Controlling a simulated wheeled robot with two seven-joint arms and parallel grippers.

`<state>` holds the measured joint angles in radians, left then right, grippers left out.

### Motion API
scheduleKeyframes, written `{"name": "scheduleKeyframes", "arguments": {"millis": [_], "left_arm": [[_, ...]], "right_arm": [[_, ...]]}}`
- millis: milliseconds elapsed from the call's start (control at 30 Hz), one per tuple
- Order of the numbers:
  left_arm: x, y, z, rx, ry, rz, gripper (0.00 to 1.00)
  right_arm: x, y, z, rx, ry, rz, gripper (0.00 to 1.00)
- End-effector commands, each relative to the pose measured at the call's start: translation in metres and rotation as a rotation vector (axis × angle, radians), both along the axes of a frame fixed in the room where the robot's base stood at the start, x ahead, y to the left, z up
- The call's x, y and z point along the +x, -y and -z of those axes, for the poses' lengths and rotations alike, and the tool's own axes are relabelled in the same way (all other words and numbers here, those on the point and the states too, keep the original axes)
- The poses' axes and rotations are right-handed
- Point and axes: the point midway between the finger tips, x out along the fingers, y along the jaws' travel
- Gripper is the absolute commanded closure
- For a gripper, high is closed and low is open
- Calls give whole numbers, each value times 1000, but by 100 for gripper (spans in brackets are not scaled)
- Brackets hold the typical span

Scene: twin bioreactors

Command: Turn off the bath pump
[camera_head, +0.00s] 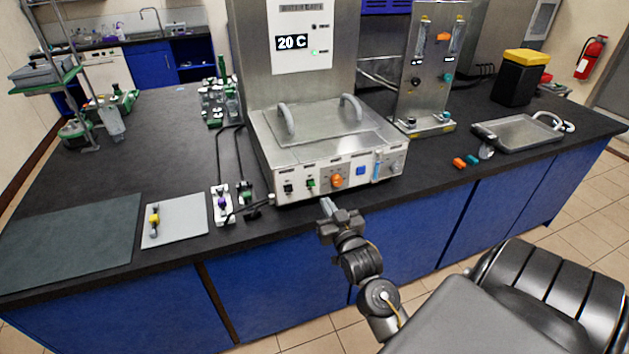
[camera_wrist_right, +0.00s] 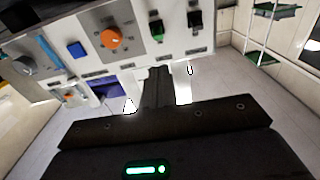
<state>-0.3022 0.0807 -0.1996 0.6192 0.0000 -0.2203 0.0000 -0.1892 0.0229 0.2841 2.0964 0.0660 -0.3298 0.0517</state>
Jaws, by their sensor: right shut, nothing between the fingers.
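The steel water bath (camera_head: 322,132) has a front panel with a black switch (camera_head: 288,188), a green switch (camera_head: 310,183), an orange knob (camera_head: 337,181) and a blue square (camera_head: 360,170). Its labels are too small to read, so I cannot tell which control is the pump's. My right gripper (camera_head: 327,206) is shut and empty, just in front of and below the panel. In the right wrist view its closed fingers (camera_wrist_right: 158,84) point at the panel near the green switch (camera_wrist_right: 156,30), apart from it. The black switch (camera_wrist_right: 194,18) and orange knob (camera_wrist_right: 112,38) flank it. My left gripper is out of view.
A display reading 20 C (camera_head: 291,42) is behind the bath. Small fixtures with purple parts (camera_head: 222,203) stand left of the panel, beside a grey mat (camera_head: 175,222). A steel tray (camera_head: 519,133) lies at right. The counter's front edge is close under my right gripper.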

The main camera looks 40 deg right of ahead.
Motion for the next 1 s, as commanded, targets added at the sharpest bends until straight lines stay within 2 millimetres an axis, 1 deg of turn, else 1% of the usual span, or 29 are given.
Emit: {"name": "scheduleKeyframes", "arguments": {"millis": [267, 367, 467, 800, 1000], "left_arm": [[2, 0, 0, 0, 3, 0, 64], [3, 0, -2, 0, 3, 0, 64], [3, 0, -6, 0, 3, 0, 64], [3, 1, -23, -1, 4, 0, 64], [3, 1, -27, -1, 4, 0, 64]], "right_arm": [[0, 0, 0, 0, 0, 0, 100], [4, 1, 0, 0, 0, 0, 100], [15, 5, -2, 0, -1, -1, 100], [69, 24, -4, 1, 0, 0, 100], [89, 31, -3, 1, -1, 0, 100]]}}
